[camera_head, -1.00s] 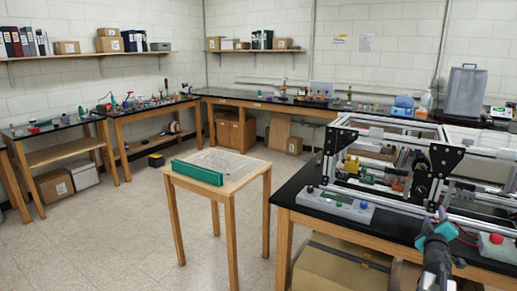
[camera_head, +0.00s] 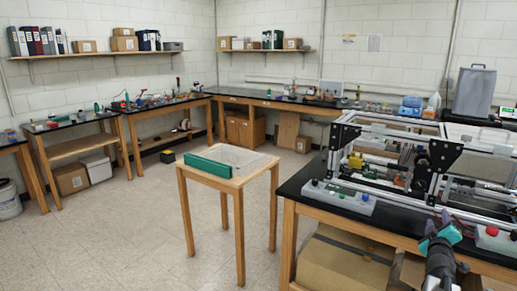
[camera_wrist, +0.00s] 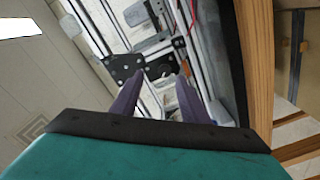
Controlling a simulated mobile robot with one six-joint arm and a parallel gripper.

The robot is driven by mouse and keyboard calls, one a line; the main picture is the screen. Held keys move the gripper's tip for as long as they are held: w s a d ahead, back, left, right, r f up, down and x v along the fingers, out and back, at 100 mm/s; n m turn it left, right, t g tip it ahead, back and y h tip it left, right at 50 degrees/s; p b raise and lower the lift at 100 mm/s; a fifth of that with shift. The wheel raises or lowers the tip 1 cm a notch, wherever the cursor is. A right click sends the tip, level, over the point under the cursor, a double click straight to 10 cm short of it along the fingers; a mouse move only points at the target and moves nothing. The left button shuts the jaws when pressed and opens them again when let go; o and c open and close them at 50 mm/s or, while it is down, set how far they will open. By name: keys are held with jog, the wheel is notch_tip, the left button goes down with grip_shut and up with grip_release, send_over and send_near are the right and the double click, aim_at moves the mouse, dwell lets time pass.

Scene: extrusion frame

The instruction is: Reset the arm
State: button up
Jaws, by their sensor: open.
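My arm shows at the lower right of the head view, in front of the near edge of the black-topped bench (camera_head: 293,184). In the wrist view my gripper (camera_wrist: 160,78) shows two purple fingers, spread apart with nothing between them. Beyond the fingers is the aluminium extrusion frame (camera_wrist: 92,18) with a black plate (camera_wrist: 124,66). In the head view the same extrusion frame (camera_head: 377,130) stands on the bench, behind and above my arm. The fingertips are hard to make out in the head view.
A small wooden table (camera_head: 239,186) with a green object (camera_head: 208,166) on top stands left of the bench. A control box with buttons (camera_head: 338,196) lies on the bench's front left. A cardboard box (camera_head: 340,262) sits below. The floor at left is open.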

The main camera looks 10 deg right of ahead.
jog(key=w+a+f+n+y, duration=0.1)
jog(key=w+a+f, duration=0.2)
jog(key=a+f, duration=0.25)
jog(key=w+a+f+y, duration=0.2)
jog(key=w+a+f, duration=0.1)
jog(key=a+f, duration=0.3)
jog(key=w+a+f+n+y, duration=0.1)
jog(key=w+a+f, duration=0.2)
jog(key=a+f, duration=0.3)
jog(key=s+a+f+m+g+y, duration=0.1)
jog(key=s+a+f+g+y, duration=0.15)
jog(key=a+f, duration=0.7)
jog(key=s+a+f+g+y, duration=0.15)
jog(key=s+a+f, duration=0.25)
jog(key=a+f, duration=0.6)
jog(key=s+a+f+m+g, duration=0.1)
jog(key=s+a+f+g, duration=0.4)
jog(key=s+f, duration=0.45)
jog(key=s+a+f+m+g, duration=0.1)
jog(key=s+a+f+g, duration=0.2)
jog(key=s+a+f, duration=0.5)
jog(key=s+a+m+g+y, duration=0.1)
jog(key=s+g, duration=0.3)
jog(key=s, duration=0.7)
jog(key=s+a+m+g+y, duration=0.1)
jog(key=s+a+g+y, duration=0.1)
jog(key=s, duration=0.9)
jog(key=shift+s+a+f+m+g, duration=0.25)
jog(key=shift+a+m+g, duration=0.15)
jog(key=shift+a+g, duration=0.45)
